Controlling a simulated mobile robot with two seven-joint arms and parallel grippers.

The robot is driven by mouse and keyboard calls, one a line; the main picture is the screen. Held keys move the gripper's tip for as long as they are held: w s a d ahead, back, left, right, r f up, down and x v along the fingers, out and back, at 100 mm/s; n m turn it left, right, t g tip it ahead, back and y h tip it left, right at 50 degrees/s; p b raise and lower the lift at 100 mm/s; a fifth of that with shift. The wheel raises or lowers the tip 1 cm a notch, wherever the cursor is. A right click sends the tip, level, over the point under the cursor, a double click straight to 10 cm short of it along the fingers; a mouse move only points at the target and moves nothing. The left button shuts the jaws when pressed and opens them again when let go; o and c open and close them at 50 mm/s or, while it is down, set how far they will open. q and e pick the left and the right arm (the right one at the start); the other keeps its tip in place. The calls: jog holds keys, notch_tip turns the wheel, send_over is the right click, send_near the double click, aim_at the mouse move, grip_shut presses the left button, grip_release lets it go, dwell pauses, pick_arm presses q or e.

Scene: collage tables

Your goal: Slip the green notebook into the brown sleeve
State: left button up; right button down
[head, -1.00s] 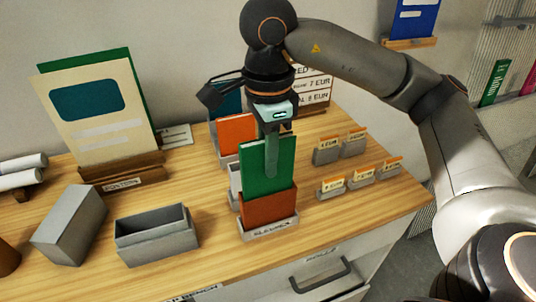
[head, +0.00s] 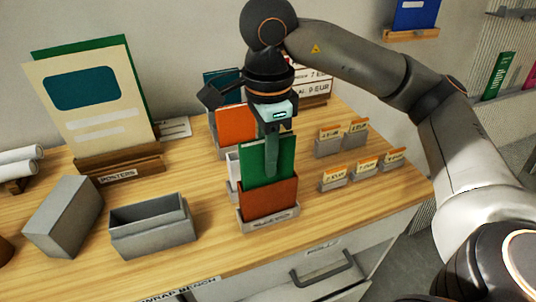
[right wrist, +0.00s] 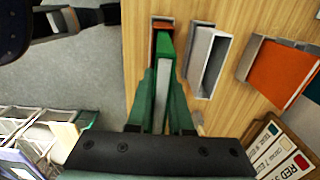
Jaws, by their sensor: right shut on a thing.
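The green notebook (head: 284,158) stands upright with its lower part inside the brown sleeve (head: 268,202). Its upper part sticks out above the sleeve's mouth. The sleeve stands in a grey labelled holder (head: 270,222) near the table's front edge. My right gripper (head: 271,168) points down and is shut on the notebook's upper part, with its fingertips a little above the sleeve. In the right wrist view the notebook (right wrist: 163,90) lies between the fingers, and the sleeve's end (right wrist: 162,26) shows beyond it. My left gripper is not in view.
Small card holders (head: 333,177) stand to the right.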

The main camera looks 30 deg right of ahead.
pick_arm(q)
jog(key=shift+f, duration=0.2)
pick_arm(e)
jog(key=shift+f, duration=0.15)
jog(key=shift+f+b, duration=1.05)
jog(key=shift+b, duration=0.05)
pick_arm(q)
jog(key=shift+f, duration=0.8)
pick_arm(e)
jog(key=c, duration=0.8)
grip_release()
jog(key=shift+o, duration=0.2)
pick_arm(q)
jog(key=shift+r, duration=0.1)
pick_arm(e)
notch_tip(320, 180, up, 12)
jog(key=p, duration=0.4)
jog(key=shift+f, duration=0.25)
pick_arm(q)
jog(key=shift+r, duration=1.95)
pick_arm(e)
jog(key=shift+r, duration=0.6)
